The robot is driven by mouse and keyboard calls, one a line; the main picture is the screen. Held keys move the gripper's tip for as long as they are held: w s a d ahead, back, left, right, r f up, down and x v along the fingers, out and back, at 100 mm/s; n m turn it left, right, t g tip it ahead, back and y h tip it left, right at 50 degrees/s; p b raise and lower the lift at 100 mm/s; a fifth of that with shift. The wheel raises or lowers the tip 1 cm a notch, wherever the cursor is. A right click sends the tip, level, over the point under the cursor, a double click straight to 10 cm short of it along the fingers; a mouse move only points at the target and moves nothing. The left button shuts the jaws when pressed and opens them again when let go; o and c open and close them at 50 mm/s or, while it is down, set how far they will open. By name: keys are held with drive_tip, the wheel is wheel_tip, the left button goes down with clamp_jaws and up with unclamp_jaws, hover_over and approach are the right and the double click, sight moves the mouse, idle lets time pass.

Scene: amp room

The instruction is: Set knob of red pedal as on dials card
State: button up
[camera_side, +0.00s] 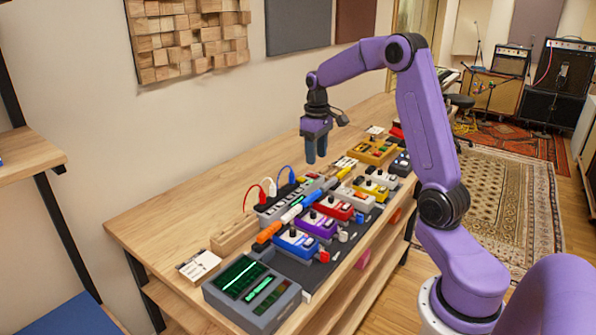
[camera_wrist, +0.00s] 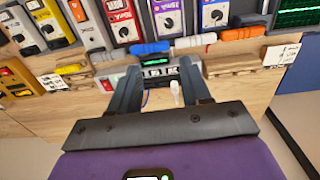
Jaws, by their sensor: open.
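The red pedal (camera_side: 335,208) stands in the row of pedals on the dark board, between the purple pedal (camera_side: 316,224) and a white one. It also shows at the top of the wrist view (camera_wrist: 122,22); its knob setting is too small to read. My gripper (camera_side: 316,161) is open and empty, in the air above the table behind the pedal row. A card (camera_side: 199,265) lies near the left end, another (camera_side: 345,163) behind the row, and a third (camera_side: 375,130) farther back. Their print is unreadable, so I cannot tell which is the dials card.
A power strip (camera_side: 283,205) with red, white and blue plugs stands behind the pedals, with an orange-handled tool (camera_side: 268,232) nearby. A grey scope with a green screen (camera_side: 252,293) fills the near end. The back strip of wood (camera_side: 190,220) is mostly bare.

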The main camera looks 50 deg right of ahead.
drive_tip(key=s+a+r+n, duration=0.1)
drive_tip(key=s+a+n, duration=0.2)
drive_tip(key=a, duration=1.1)
drive_tip(key=shift+s, duration=0.4)
drive_tip(key=shift+d, duration=0.1)
drive_tip(key=m, duration=0.2)
hover_over(331, 197)
wheel_tip(331, 197, down, 2)
wheel_tip(331, 197, down, 17)
drive_tip(key=shift+d+f, duration=0.1)
drive_tip(key=shift+f, duration=0.1)
drive_tip(key=shift+n, duration=0.3)
clamp_jaws()
